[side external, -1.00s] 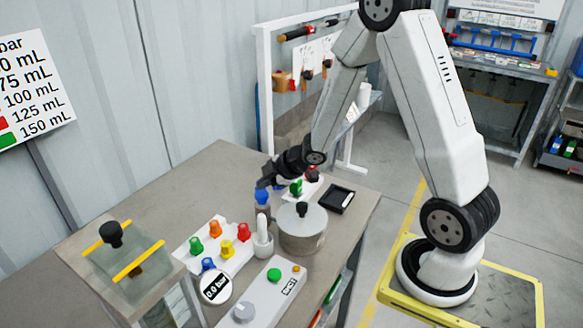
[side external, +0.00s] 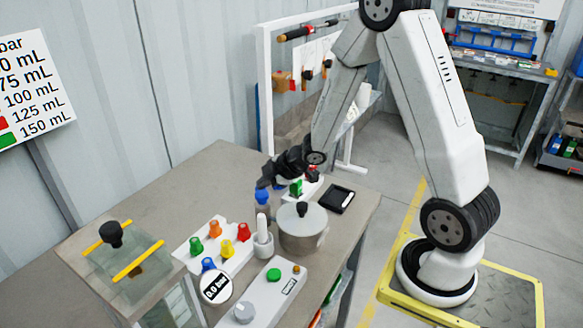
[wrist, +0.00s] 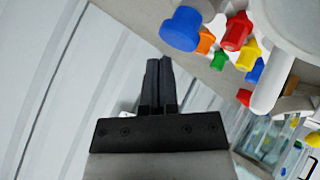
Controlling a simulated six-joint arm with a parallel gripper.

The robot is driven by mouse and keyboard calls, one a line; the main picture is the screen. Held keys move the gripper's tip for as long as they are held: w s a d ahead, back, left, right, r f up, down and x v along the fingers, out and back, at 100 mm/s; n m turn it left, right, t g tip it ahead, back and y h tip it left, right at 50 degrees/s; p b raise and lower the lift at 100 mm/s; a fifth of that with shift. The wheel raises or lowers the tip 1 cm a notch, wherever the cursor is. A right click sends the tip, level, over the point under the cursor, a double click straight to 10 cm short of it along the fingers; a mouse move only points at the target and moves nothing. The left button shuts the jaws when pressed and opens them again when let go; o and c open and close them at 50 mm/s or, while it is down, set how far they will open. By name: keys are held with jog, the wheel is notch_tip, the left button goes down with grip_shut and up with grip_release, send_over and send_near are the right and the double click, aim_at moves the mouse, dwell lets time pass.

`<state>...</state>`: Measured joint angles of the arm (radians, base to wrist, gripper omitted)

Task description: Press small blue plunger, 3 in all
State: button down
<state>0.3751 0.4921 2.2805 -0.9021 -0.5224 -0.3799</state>
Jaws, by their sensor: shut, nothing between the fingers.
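A blue plunger cap (side external: 262,197) tops a small pump bottle on the table, left of the round metal pot. In the wrist view the same blue cap (wrist: 181,28) appears large, just beyond the fingertips. My gripper (side external: 264,182) is shut and empty, its tips right over the cap in the side view. The wrist view shows both fingers (wrist: 158,62) together, with nothing between them. I cannot tell whether the tips touch the cap. A green plunger (side external: 296,187) and a red plunger (side external: 312,173) stand behind, partly hidden by my wrist.
The metal pot (side external: 301,232) with a black knob stands close right of the bottle. A white block with coloured knobs (side external: 227,248), a gauge reading 0.0 bar (side external: 216,287) and a control panel (side external: 272,296) lie in front. The table's back left (side external: 190,178) is clear.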

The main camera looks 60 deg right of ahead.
aim_at(265, 194)
jog(key=shift+f, duration=1.45)
dwell(2.4)
jog(key=shift+r, duration=1.4)
jog(key=shift+r, duration=0.1)
jog(key=shift+r, duration=2.45)
